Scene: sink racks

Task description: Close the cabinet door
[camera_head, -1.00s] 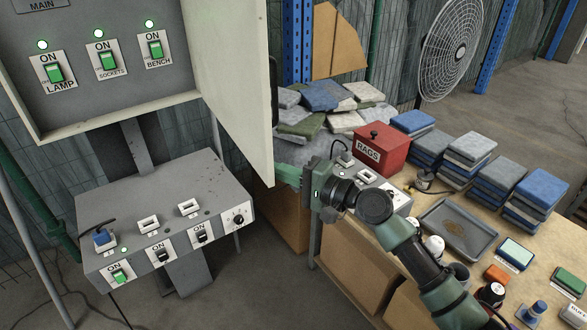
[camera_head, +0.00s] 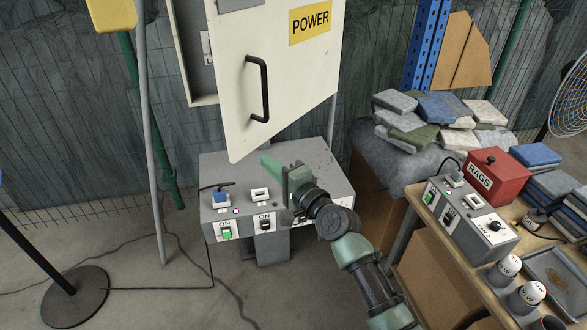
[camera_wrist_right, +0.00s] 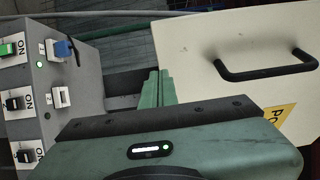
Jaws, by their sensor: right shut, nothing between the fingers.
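The cream cabinet door (camera_head: 290,85) has its outer face toward me, with a black handle (camera_head: 262,90) and a yellow POWER label. It stands partly open: a strip of the grey cabinet interior (camera_head: 198,60) shows at its left. The door also fills the right of the right wrist view (camera_wrist_right: 225,55). My right gripper (camera_head: 270,164) is shut and empty, just below the door's lower edge and over the grey switch box. Its green fingers (camera_wrist_right: 157,88) point toward the door in the wrist view; I cannot tell whether they touch it. My left gripper is out of view.
The grey switch box (camera_head: 315,165) stands under the cabinet. At right, the workbench (camera_head: 405,225) carries a second switch box (camera_head: 470,222) and a red RAGS box (camera_head: 498,175). A round black stand base (camera_head: 75,295) and cables lie on the floor at left.

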